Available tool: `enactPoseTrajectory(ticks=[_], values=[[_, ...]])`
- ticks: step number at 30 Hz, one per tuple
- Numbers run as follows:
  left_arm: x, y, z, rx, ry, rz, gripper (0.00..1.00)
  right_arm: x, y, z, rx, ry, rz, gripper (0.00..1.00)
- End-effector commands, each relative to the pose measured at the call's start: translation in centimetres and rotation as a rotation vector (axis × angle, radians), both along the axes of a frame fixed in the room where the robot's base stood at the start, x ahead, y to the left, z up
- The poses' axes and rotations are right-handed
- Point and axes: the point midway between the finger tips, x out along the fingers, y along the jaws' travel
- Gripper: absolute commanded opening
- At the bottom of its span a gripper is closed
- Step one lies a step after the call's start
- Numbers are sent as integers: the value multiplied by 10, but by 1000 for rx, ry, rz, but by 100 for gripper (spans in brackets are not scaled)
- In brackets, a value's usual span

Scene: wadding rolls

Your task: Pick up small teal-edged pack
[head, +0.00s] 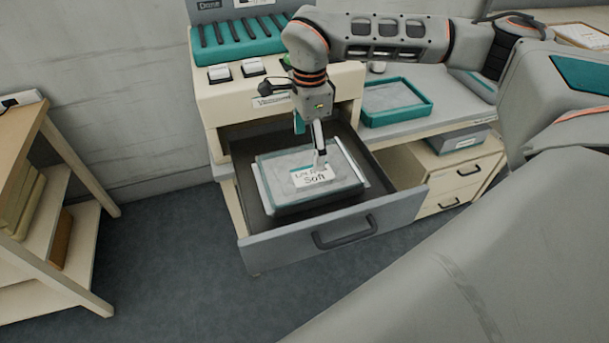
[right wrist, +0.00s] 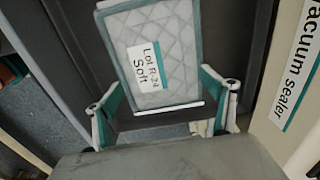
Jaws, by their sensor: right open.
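The teal-edged pack (head: 285,190) lies flat in the open drawer (head: 250,215). It is grey and quilted, with a white label reading "Soft". It also shows in the right wrist view (right wrist: 182,55), where the label reads "Lot R-24 Soft". My right gripper (head: 319,160) points down over the pack in the head view. In the right wrist view my right gripper (right wrist: 163,82) is open, its teal fingers spread to either side of the pack's near end. Nothing is held. Whether the fingers touch the pack I cannot tell. My left gripper is not in view.
The drawer front with its dark handle (head: 345,233) sticks out over the floor. The vacuum sealer (head: 225,100) stands above the drawer. A teal-rimmed tray (head: 397,119) sits on the counter to the right. A wooden shelf (head: 30,170) stands at the left. Floor between is clear.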

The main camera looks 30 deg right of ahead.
Motion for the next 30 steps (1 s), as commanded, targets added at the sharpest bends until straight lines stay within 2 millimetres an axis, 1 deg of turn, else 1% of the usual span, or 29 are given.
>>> enactPoseTrajectory(ticks=[1, 8, 12, 15, 18, 24, 25, 28, 29, 30], values=[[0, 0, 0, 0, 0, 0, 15, -1, 0, -7, 0, 3, 0, 83], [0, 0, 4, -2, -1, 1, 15, -3, 1, -31, 2, 5, 0, 83], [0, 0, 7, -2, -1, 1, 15, -5, 0, -52, 3, 3, 0, 83], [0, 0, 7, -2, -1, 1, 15, -4, 1, -62, 4, 2, -1, 83], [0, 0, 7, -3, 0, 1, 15, -4, 1, -68, 4, 2, -1, 83], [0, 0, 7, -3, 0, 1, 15, -3, 1, -68, 3, 1, -1, 83], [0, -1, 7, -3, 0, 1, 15, -3, 1, -68, 3, 1, -1, 81], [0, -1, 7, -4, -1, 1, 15, -3, 1, -68, 3, 1, -1, 55], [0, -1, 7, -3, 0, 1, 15, -3, 1, -68, 3, 1, -1, 52], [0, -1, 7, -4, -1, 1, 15, -3, 1, -68, 3, 1, -1, 52]])
